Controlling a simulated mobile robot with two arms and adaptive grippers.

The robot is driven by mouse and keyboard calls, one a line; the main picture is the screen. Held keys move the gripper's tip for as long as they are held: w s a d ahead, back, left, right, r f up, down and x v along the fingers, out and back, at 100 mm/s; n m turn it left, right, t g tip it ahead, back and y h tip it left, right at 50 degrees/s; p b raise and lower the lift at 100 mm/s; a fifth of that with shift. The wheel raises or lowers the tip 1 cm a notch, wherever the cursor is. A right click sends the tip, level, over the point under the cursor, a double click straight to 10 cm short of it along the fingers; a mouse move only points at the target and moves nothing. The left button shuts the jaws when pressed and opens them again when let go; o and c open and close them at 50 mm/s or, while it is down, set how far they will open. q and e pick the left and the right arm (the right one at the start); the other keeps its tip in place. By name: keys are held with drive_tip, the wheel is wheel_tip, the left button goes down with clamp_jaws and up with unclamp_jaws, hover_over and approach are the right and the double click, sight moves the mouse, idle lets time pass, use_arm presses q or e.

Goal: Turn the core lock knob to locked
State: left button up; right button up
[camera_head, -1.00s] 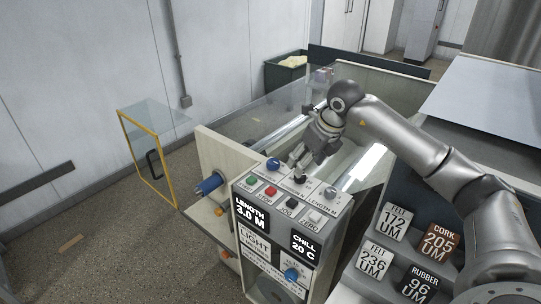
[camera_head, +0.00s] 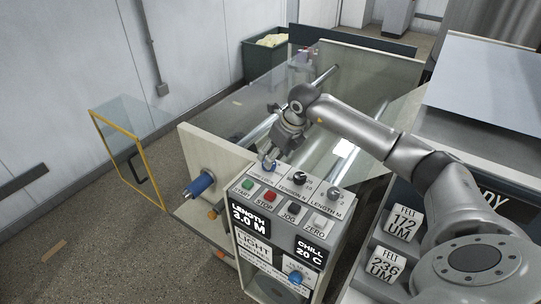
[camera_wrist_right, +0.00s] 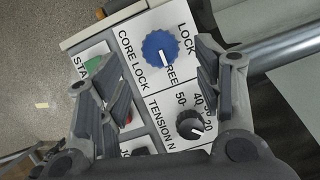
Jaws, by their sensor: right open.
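In the head view the knob (camera_head: 268,166) shows at the panel's back left corner, partly hidden by my gripper. My right gripper (camera_head: 272,158) is over it with fingers pointing down. In the wrist view the open fingers (camera_wrist_right: 160,75) stand apart on both sides of the knob; I cannot tell whether they touch it. My left gripper is not in view.
Black tension knob (camera_head: 300,179) and grey length knob (camera_head: 334,195) stand beside it. Green start (camera_head: 247,184), red stop (camera_head: 270,196), black jog (camera_head: 293,208) and white zero (camera_head: 319,222) buttons lie in front. Rollers (camera_head: 262,132) and a glass guard are behind.

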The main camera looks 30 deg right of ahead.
drive_tip(key=x, duration=0.3)
drive_tip(key=shift+w+p, duration=0.3)
drive_tip(key=shift+p, duration=0.05)
drive_tip(key=shift+x, duration=0.8)
drive_tip(key=shift+s, duration=0.1)
drive_tip(key=shift+f, duration=0.1)
drive_tip(key=shift+c, duration=1.4)
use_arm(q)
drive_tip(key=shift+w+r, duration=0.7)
use_arm(e)
drive_tip(key=c, duration=0.7)
